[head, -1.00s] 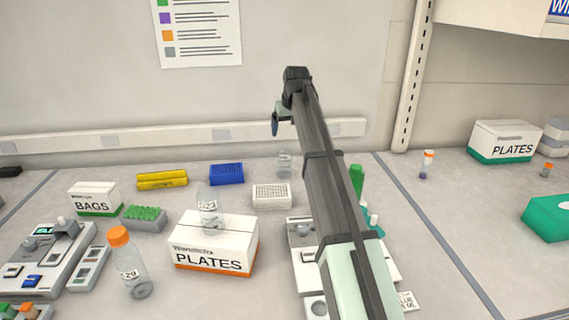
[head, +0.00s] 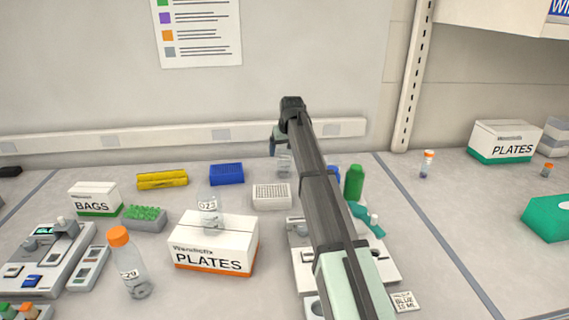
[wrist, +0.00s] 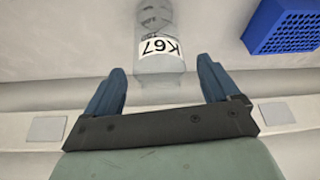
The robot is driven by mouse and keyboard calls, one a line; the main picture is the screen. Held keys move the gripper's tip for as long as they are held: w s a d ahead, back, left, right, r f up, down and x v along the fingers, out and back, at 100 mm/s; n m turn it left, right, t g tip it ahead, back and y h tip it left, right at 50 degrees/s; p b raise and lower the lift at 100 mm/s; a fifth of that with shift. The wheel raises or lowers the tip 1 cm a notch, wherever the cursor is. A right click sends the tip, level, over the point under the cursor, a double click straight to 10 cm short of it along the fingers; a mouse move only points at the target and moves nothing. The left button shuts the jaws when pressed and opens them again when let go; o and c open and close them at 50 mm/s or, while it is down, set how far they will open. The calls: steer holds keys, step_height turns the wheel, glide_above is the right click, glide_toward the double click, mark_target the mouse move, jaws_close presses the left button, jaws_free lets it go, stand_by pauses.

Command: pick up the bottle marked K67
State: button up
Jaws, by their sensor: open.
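The bottle marked K67 is clear with a white label; it stands at the back of the bench in the head view (head: 284,166), partly hidden by my arm. In the wrist view it (wrist: 160,62) appears upside down, with the K67 label readable. My gripper (wrist: 161,66) is open, its two blue fingers apart. In the head view my gripper (head: 274,146) is above and slightly left of the bottle, near the wall.
A green bottle (head: 353,183) stands to the right. Another clear bottle (head: 209,203) is by the PLATES box (head: 213,245). An orange-capped bottle (head: 129,265) stands at front left.

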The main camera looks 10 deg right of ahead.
steer(key=shift+x, duration=1.15)
steer(key=c, duration=1.1)
